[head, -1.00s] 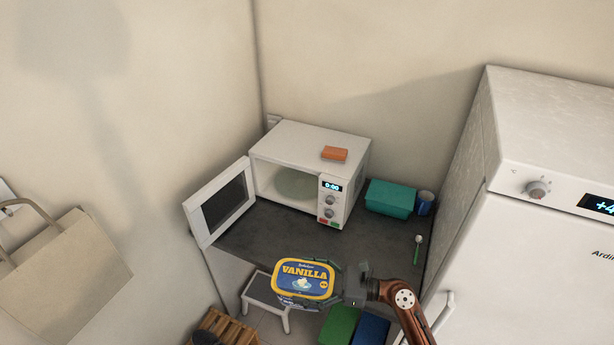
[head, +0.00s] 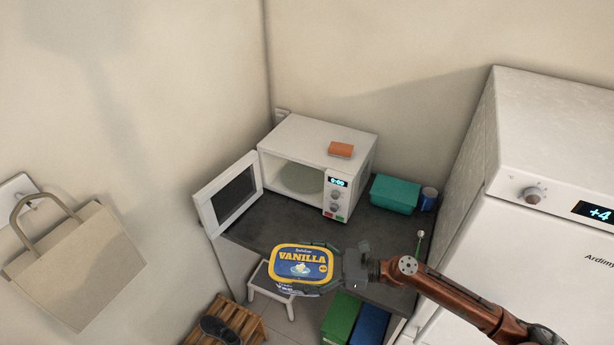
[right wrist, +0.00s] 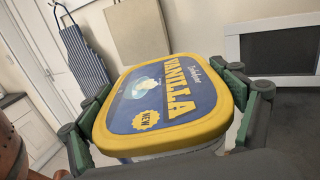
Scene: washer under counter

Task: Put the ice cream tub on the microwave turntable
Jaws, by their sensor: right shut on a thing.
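The ice cream tub (head: 301,263) has a blue and yellow lid marked VANILLA. My right gripper (head: 322,266) is shut on it, with fingers on both sides, and holds it level in front of the counter's front edge. In the right wrist view the tub (right wrist: 165,100) fills the middle between the fingers. The white microwave (head: 318,140) stands on the counter with its door (head: 229,192) swung open to the left. The turntable (head: 300,178) shows as a pale, empty disc inside. My left gripper is not in view.
An orange block (head: 341,149) lies on the microwave. A teal box (head: 394,194) and a blue cup (head: 428,199) stand to its right. The dark counter (head: 290,225) is bare before the microwave. A white stool (head: 262,284) is below; a fridge (head: 540,210) stands at the right.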

